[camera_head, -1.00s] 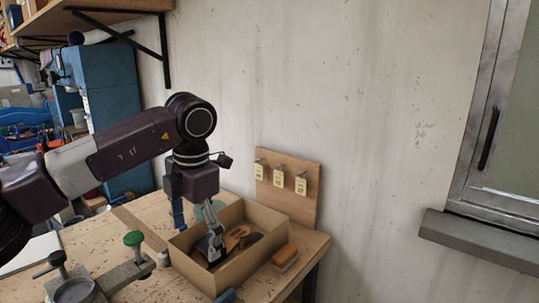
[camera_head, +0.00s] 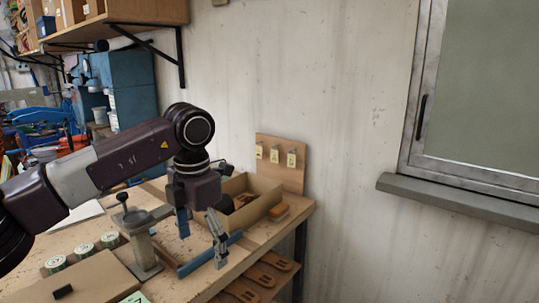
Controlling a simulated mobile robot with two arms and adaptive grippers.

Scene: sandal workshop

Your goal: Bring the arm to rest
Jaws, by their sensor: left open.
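My left arm (camera_head: 125,158) reaches in from the left over the workbench (camera_head: 190,278). My left gripper (camera_head: 201,235) points down, with its two fingers apart and nothing seen between them. It is at the near left side of an open cardboard box (camera_head: 262,212). The box holds brown and dark items, partly hidden by the gripper and the box wall. My right gripper is out of view.
A blue bar (camera_head: 208,254) lies on the bench below the gripper. A metal stand (camera_head: 143,246) and several small round tins (camera_head: 83,250) are to the left. A tag board (camera_head: 281,163) stands behind.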

